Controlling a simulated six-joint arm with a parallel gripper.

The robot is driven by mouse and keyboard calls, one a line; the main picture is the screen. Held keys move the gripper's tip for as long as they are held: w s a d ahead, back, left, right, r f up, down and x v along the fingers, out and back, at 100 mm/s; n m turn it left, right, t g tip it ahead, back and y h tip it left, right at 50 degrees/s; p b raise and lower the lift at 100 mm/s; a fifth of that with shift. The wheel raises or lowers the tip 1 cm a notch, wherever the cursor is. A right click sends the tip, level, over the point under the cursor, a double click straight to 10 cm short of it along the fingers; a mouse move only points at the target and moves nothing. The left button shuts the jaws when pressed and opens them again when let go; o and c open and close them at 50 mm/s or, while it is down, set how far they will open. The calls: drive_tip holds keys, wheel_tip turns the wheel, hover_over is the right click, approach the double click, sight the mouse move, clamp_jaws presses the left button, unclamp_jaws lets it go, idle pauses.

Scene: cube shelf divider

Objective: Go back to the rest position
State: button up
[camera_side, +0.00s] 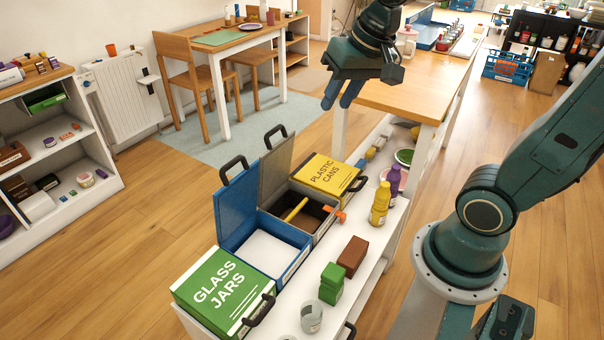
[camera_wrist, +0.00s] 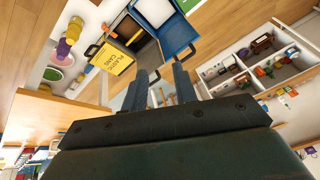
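My gripper (camera_side: 338,104) hangs high in the side view, over the floor between the dining table and the wooden counter, above and behind the bins. Its two blue fingers point down. In the wrist view my gripper (camera_wrist: 159,70) shows its fingers apart, with floor and distant furniture visible between them and nothing held. The green blocks (camera_side: 331,284) and brown block (camera_side: 353,256) stand on the white shelf top, well away from the gripper.
The shelf carries a green-lidded bin (camera_side: 222,289), an open blue bin (camera_side: 285,262), an open grey bin (camera_side: 318,217), a yellow-lidded bin (camera_side: 331,174), a glass jar (camera_side: 312,316) and bottles (camera_side: 380,203). The wooden counter (camera_side: 415,92) stands close right of my gripper.

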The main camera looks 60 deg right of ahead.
drive_tip(key=s+a+n+t, duration=0.1)
drive_tip(key=s+n, duration=0.4)
drive_tip(key=s, duration=0.5)
drive_tip(key=shift+s+a+n, duration=0.25)
drive_tip(key=shift+a+n, duration=0.05)
drive_tip(key=shift+a, duration=0.55)
